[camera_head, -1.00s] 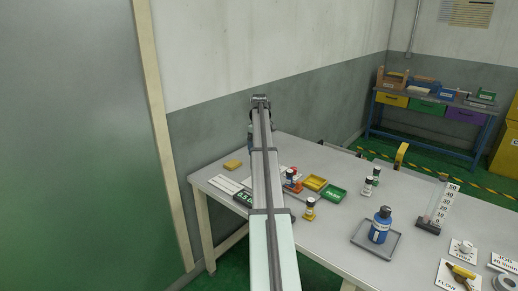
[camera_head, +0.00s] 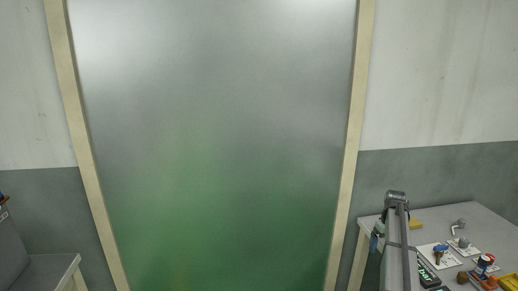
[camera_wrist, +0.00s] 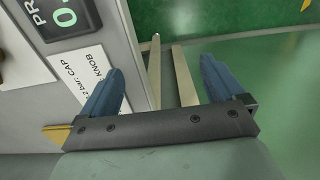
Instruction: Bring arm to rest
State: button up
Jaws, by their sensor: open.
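My gripper shows in the wrist view (camera_wrist: 165,90) with its two blue fingers spread apart and nothing between them. In the head view my arm rises at the lower right, in front of the left end of the table (camera_head: 480,216). The fingers are too small to make out there.
A frosted door (camera_head: 210,150) fills the middle. Another table (camera_head: 50,265) stands at lower left.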

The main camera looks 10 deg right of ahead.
jog(key=s+a+f, duration=0.2)
jog(key=a+f, duration=0.4)
jog(key=a, duration=0.6)
jog(key=s+a+f, duration=0.2)
jog(key=a+f, duration=0.4)
jog(key=a, duration=0.5)
jog(key=s+a+f, duration=0.4)
jog(key=s+a, duration=0.3)
jog(key=a, duration=0.3)
jog(key=s+a+f, duration=0.4)
jog(key=s+a, duration=0.2)
jog(key=a, duration=0.5)
jog(key=s+f+g, duration=0.3)
jog(key=s+f, duration=0.7)
jog(key=s, duration=0.5)
jog(key=s+f+g, duration=0.3)
jog(key=s+f, duration=0.7)
jog(key=s, duration=0.5)
jog(key=shift+s+f+g, duration=0.2)
jog(key=shift+f+g, duration=0.05)
jog(key=shift+g, duration=0.15)
jog(key=shift+d, duration=0.1)
